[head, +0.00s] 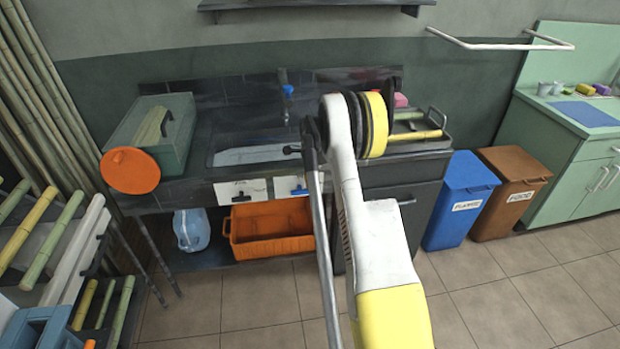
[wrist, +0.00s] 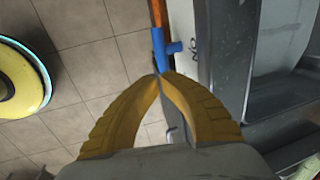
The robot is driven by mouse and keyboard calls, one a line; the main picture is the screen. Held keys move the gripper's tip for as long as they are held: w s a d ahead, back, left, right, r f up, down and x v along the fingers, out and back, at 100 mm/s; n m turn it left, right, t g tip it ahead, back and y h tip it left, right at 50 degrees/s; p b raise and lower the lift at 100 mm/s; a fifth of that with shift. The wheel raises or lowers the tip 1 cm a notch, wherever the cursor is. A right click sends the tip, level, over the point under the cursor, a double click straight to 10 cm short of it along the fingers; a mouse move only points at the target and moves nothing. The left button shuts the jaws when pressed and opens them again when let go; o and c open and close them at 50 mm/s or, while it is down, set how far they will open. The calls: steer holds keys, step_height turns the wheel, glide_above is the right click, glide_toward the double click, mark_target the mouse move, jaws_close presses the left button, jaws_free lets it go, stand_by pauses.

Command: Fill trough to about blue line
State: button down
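The trough (head: 250,155) looks to be the dark basin set in the counter in the head view, with a light grey inside. No blue line can be made out in it. A tap with a blue part (head: 288,90) stands behind it. In the wrist view a blue T-shaped handle (wrist: 162,48) lies just beyond my gripper (wrist: 160,77). Its yellow fingertips meet, with nothing visible between them. Whether they touch the handle is unclear. My arm hides the gripper in the head view.
An orange tub (head: 270,228) and a blue jug (head: 191,230) sit under the counter. An orange disc (head: 130,170) and a green box (head: 155,130) are at its left end. Blue (head: 460,200) and brown (head: 512,190) bins stand right. The tiled floor in front is clear.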

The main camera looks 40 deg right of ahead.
mark_target(311, 192)
steer(key=shift+w+d+f+b, duration=0.15)
steer(key=shift+f+b, duration=0.25)
steer(key=shift+f, duration=0.55)
steer(key=shift+w+d+f+b, duration=0.15)
steer(key=shift+f+b, duration=0.25)
steer(key=shift+f, duration=0.55)
steer(key=shift+a, duration=0.1)
steer(key=shift+s+d+f, duration=0.15)
steer(key=shift+d+f, duration=0.15)
steer(key=shift+f, duration=0.25)
steer(key=shift+f+b, duration=0.35)
steer(key=shift+f, duration=1.15)
steer(key=s+d+r+p, duration=0.4)
steer(key=s+d+r, duration=0.2)
steer(key=s+d, duration=0.2)
steer(key=shift+s+d+r, duration=0.15)
steer(key=shift+s+d, duration=0.2)
steer(key=shift+d, duration=0.1)
stand_by(1.1)
